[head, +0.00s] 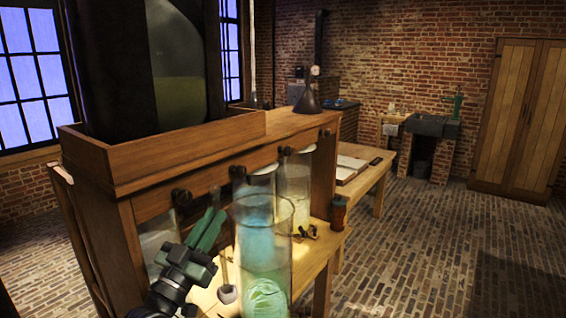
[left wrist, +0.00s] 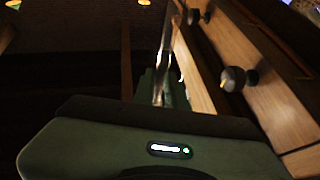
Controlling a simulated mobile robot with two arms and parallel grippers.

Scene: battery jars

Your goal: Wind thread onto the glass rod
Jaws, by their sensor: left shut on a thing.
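My left gripper (head: 208,232) has green fingers and is in front of the wooden stand, left of the big glass jar. It is shut on a thin, shiny, clear rod, which looks like the glass rod (left wrist: 168,45). In the left wrist view the rod sticks out past the green fingers (left wrist: 160,92), beside a wooden rail. In the head view I cannot make out the rod clearly at the fingers. I cannot pick out any thread. A small brown cylinder with a dark top (head: 338,212) stands at the shelf's right end; I cannot tell what it is. My right gripper is not in view.
A tall glass jar (head: 264,255) with blue and pale green contents stands close right of the gripper. A wooden stand (head: 225,165) with dark knobs (left wrist: 235,78) rises behind. Small metal pieces (head: 308,232) lie on the shelf. A grey-based thin-stemmed piece (head: 227,294) is below. Floor at right is clear.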

